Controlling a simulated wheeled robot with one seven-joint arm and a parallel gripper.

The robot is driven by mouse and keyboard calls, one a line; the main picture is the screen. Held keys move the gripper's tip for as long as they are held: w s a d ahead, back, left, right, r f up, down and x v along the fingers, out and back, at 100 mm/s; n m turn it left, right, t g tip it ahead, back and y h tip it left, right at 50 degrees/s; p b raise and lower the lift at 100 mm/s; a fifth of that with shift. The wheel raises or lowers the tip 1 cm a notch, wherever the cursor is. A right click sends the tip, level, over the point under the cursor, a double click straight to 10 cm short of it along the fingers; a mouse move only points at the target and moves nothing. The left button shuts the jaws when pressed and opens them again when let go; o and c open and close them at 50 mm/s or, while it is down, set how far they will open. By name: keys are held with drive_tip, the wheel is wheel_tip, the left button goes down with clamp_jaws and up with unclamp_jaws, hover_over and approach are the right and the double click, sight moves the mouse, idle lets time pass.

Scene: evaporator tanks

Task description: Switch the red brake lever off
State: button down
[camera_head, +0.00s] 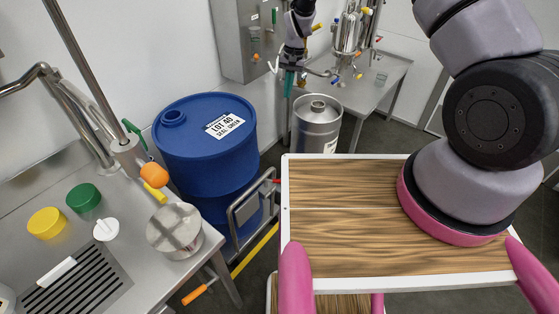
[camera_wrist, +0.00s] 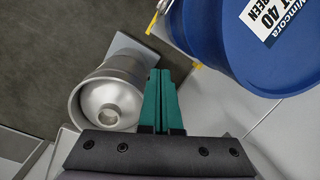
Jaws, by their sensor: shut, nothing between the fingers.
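A small red piece (camera_head: 277,181), likely the brake lever, shows at the upper right end of the grey cart frame (camera_head: 247,207) beside the blue drum (camera_head: 208,140). It is small and partly hidden by my wooden-topped base, so its position cannot be read. My gripper (camera_head: 288,92) has teal fingers pointing down, above and behind the red piece, near the steel canister (camera_head: 317,112) and apart from it. In the wrist view the fingers (camera_wrist: 160,73) are together and empty, between the canister (camera_wrist: 106,100) and the blue drum (camera_wrist: 245,50). I cannot make out the lever there.
A steel sink counter (camera_head: 100,235) with green and yellow caps stands at the left. An orange-knobbed pipe (camera_head: 155,175) rises over it. A wall cabinet (camera_head: 245,40) and a back table (camera_head: 375,80) with a metal vessel stand behind. Yellow floor tape (camera_head: 255,250) runs beside the cart.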

drive_tip(key=s+a+f, duration=0.1)
drive_tip(key=s+f, duration=0.2)
drive_tip(key=f, duration=0.6)
drive_tip(key=s+a+f+g+h, duration=0.1)
drive_tip(key=s+f, duration=0.2)
drive_tip(key=f, duration=0.7)
drive_tip(key=shift+f+n+g, duration=0.15)
drive_tip(key=shift+n+g, duration=0.15)
drive_tip(key=shift+s, duration=0.1)
drive_tip(key=s+f, duration=0.6)
drive_tip(key=f, duration=0.5)
drive_tip(key=shift+a, duration=0.4)
